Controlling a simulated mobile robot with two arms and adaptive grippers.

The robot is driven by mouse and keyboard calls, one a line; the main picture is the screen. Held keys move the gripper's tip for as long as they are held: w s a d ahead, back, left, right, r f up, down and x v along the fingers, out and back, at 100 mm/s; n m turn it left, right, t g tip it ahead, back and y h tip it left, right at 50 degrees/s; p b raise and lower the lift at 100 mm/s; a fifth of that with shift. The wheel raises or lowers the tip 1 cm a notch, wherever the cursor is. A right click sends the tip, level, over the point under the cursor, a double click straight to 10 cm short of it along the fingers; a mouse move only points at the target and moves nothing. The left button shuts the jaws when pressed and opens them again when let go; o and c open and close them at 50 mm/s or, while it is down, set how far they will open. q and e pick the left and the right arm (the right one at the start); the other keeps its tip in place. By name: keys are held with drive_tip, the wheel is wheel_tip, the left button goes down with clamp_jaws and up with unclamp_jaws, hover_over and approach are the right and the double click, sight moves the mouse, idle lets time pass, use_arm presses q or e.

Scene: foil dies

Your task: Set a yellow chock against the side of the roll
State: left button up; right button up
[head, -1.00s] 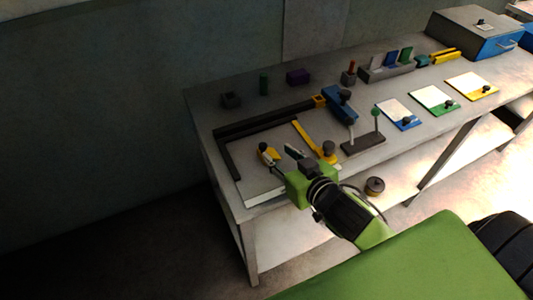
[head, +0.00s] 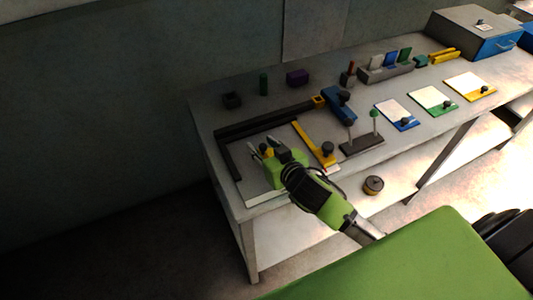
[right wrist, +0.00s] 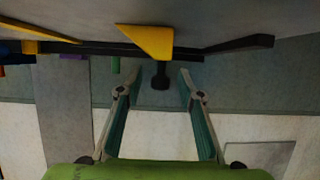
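A yellow chock (head: 268,152) with a black knob lies on the grey board at the table's near left corner, partly hidden by my right gripper (head: 264,143). In the right wrist view the chock (right wrist: 148,40) shows as a yellow triangle, its black knob pointing toward my gripper. There my right gripper (right wrist: 160,75) is open, with the knob between its fingertips and a gap on either side. I cannot tell for sure which thing is the roll; a short round brass-and-dark piece (head: 373,185) sits on the lower shelf. My left gripper is not in view.
A black angled rail (head: 262,122) borders the board. A yellow bar (head: 313,142) with a dark knob lies right of my gripper. A blue clamp-like piece (head: 338,108) and a dark stand (head: 362,144) are farther right.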

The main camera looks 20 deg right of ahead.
clamp_jaws()
drive_tip(key=shift+r, duration=0.15)
